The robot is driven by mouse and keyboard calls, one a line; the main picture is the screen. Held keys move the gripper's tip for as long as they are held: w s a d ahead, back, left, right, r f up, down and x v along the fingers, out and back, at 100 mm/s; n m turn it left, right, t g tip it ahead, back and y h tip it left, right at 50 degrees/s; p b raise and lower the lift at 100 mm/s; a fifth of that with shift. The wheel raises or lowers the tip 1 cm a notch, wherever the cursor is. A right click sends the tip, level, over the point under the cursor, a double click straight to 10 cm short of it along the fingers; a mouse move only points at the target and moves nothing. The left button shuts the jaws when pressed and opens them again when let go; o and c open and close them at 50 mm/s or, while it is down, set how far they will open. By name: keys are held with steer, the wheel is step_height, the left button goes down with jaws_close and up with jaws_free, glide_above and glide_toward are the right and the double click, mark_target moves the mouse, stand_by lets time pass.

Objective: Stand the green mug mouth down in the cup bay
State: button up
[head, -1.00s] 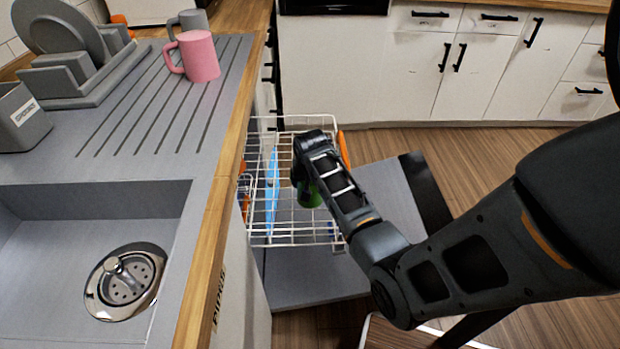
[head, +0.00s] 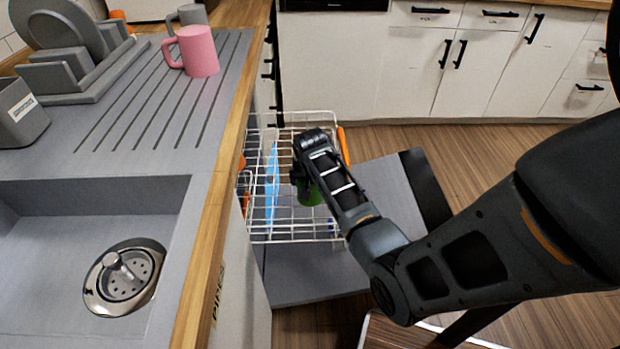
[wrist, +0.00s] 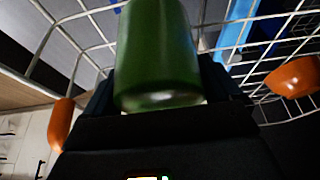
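The green mug (head: 312,195) is at the wire rack (head: 284,240), partly hidden behind my wrist in the head view. In the wrist view the green mug (wrist: 158,50) stands large between my fingers, with its near end towards the camera. My gripper (head: 302,178) is over the rack and appears shut on the mug; its dark fingers (wrist: 160,88) flank it in the wrist view. I cannot tell which way the mouth faces or whether the mug touches the rack floor. The cup bay is not clearly marked off from the other wires.
A blue item (head: 271,190) stands in the rack left of the mug. Orange items (head: 343,147) are at the rack's sides. The open door (head: 385,190) lies below. A pink mug (head: 198,52), a grey mug (head: 190,14) and a plate rack (head: 75,85) stand on the counter.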

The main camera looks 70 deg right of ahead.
steer(key=shift+o, duration=0.7)
steer(key=p+v, duration=0.1)
steer(key=v, duration=0.6)
steer(key=shift+a+r, duration=0.15)
steer(key=shift+r, duration=0.2)
steer(key=shift+s, duration=0.1)
